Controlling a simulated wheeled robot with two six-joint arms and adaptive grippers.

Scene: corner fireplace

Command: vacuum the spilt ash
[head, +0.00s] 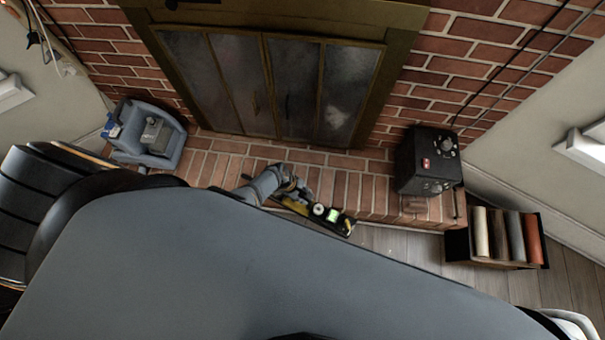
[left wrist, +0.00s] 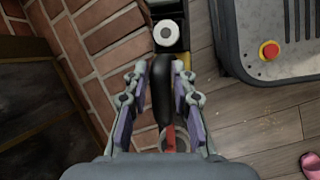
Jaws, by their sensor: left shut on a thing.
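My left gripper (head: 296,190) is low over the front edge of the brick hearth in the head view. In the left wrist view its fingers (left wrist: 162,88) are closed around a smooth black handle (left wrist: 162,92), with a red part (left wrist: 168,138) at its lower end. Past the fingertips is a dark tray-like thing with a white round item (left wrist: 167,33); it also shows in the head view, with white and green round items (head: 331,215) and yellow parts. I cannot tell whether the handle belongs to it. I see no clear ash pile. My right gripper is not in view.
A blue-grey moulded unit (head: 130,147) stands at the hearth's left end. A black box with dials (head: 428,160) sits at its right. A dark crate (head: 458,246) of coloured rolls stands on the wood floor. A pink object (left wrist: 311,165) lies at the wrist view's edge.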

